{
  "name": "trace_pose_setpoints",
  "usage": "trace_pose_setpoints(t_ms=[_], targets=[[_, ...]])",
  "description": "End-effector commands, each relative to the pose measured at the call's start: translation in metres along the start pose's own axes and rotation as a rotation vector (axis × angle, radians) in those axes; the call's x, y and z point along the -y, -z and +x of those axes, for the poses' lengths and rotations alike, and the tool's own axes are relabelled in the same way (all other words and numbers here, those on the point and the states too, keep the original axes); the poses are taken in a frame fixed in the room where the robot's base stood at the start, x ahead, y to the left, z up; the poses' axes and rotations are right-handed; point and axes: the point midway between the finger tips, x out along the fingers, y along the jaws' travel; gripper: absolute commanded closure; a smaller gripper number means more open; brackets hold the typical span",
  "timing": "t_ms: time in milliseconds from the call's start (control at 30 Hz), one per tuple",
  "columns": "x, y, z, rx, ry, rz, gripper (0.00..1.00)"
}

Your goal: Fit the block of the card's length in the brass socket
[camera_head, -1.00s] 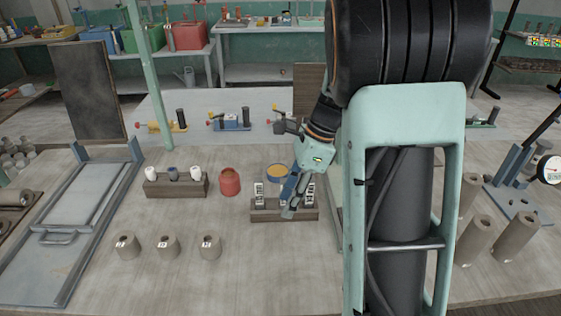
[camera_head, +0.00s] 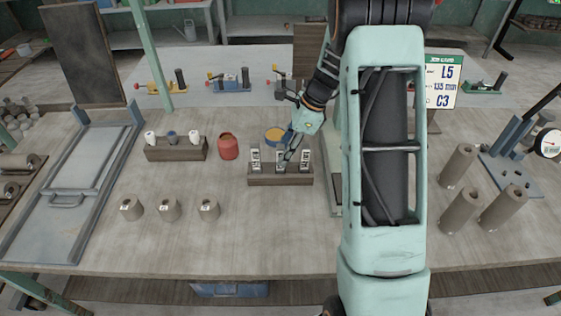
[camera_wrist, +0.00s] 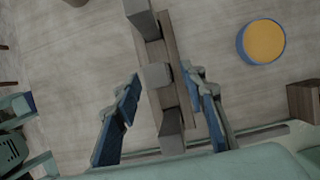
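A white card (camera_head: 443,80) with a green header stands at the back right and reads L5, 135 mm and C3. A wooden rack (camera_head: 280,181) holds upright grey blocks with pale labels: a left block (camera_head: 255,161), a right block (camera_head: 305,161) and a middle block (camera_wrist: 158,75). My gripper (camera_head: 287,160) is over the rack. In the wrist view my gripper (camera_wrist: 161,76) is open, its blue-padded fingers apart on both sides of the rack around the middle block. Contact is not visible. I cannot pick out a brass socket; my arm hides part of the table.
A blue tin with yellow contents (camera_head: 275,136) stands just behind the rack, with a red pot (camera_head: 228,147) to its left. A second rack (camera_head: 176,150) stands further left. Taller cylinders (camera_head: 458,165) and a dial gauge (camera_head: 548,143) are right.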

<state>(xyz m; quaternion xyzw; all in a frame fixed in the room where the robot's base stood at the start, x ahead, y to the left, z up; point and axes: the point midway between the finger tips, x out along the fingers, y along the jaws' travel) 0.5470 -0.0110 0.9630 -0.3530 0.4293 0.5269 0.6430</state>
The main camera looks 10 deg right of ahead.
Motion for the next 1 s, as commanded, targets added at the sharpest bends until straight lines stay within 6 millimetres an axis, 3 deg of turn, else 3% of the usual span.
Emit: trace_pose_setpoints(t_ms=[200,500,833,1000], targets=[[-0.002,0.001,0.029,0.001,-0.003,0.001,0.62],[-0.002,0.001,0.034,0.0,-0.001,0.0,0.63],[-0.001,0.001,0.033,0.001,-0.001,0.0,0.99],[-0.001,0.001,0.033,0.001,0.0,0.0,1.0]])
